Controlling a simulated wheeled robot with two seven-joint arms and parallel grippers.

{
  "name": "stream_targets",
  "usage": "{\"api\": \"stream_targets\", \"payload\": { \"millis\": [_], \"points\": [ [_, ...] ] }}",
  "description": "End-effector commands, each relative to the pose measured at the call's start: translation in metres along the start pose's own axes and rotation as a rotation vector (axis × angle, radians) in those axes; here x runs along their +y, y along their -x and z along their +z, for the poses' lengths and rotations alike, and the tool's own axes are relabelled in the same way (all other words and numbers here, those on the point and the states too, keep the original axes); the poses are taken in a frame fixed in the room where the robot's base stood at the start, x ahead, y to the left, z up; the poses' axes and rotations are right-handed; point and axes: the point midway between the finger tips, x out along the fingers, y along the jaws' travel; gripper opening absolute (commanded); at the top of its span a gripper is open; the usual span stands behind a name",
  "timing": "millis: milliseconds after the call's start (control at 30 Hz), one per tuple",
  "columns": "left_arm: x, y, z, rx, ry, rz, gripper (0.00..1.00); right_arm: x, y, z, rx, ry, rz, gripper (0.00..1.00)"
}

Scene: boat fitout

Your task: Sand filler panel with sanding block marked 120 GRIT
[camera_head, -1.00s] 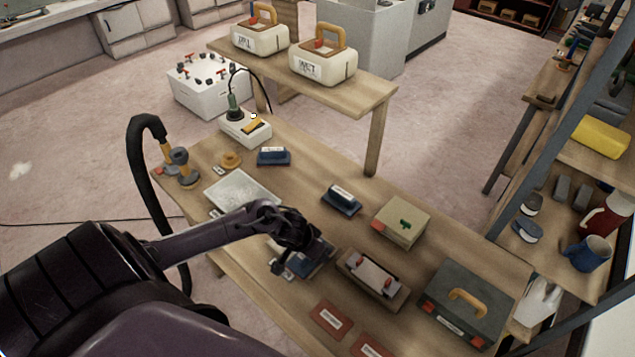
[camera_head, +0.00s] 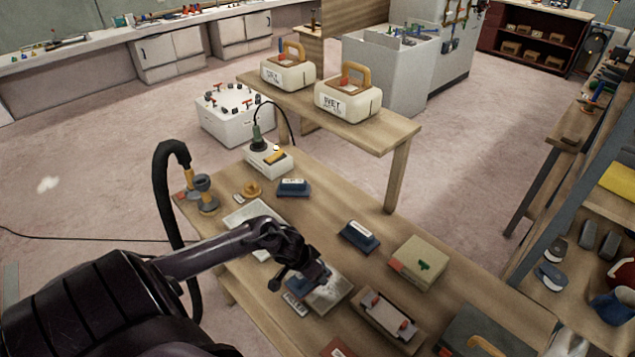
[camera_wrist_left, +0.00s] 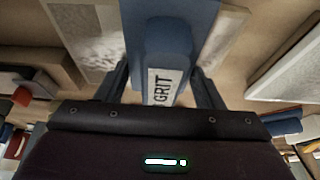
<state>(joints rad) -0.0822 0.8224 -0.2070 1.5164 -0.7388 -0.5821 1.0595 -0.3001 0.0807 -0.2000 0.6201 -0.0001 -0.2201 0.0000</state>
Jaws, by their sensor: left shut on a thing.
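My left gripper (camera_head: 299,277) is shut on a blue sanding block (camera_head: 316,274). In the left wrist view the block (camera_wrist_left: 172,40) sits between the fingers, its white label showing "GRIT"; the number is not legible. In the head view the block is at a grey, mottled panel (camera_head: 332,293) on the workbench; I cannot tell whether they touch. This panel (camera_wrist_left: 88,22) also shows behind the block in the wrist view. A second, paler panel (camera_head: 240,216) lies further left, partly behind my arm. My right gripper is not in view.
Two other blue blocks (camera_head: 359,236) (camera_head: 293,188) stand on the workbench (camera_head: 330,215). A wooden holder (camera_head: 388,319) and a tan box (camera_head: 418,262) lie to the right. A black hose (camera_head: 160,190) rises at the left edge. Bare wood separates the blocks.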

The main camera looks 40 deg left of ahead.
Motion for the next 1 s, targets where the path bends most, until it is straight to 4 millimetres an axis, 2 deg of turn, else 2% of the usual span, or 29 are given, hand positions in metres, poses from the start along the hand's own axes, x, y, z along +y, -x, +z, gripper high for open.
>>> {"api": "stream_targets", "payload": {
  "millis": [167,433,667,1000],
  "points": [
    [-0.007,-0.001,0.001,-0.004,0.001,-0.002,0.4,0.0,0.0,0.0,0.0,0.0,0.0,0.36],
    [-0.029,-0.001,0.001,-0.003,0.001,-0.002,0.4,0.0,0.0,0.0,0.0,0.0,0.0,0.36],
    [-0.037,-0.001,0.001,-0.003,0.001,-0.002,0.4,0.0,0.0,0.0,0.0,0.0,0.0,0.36],
    [-0.062,-0.001,0.001,-0.003,0.001,-0.001,0.4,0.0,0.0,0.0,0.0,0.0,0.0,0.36]
  ]
}}
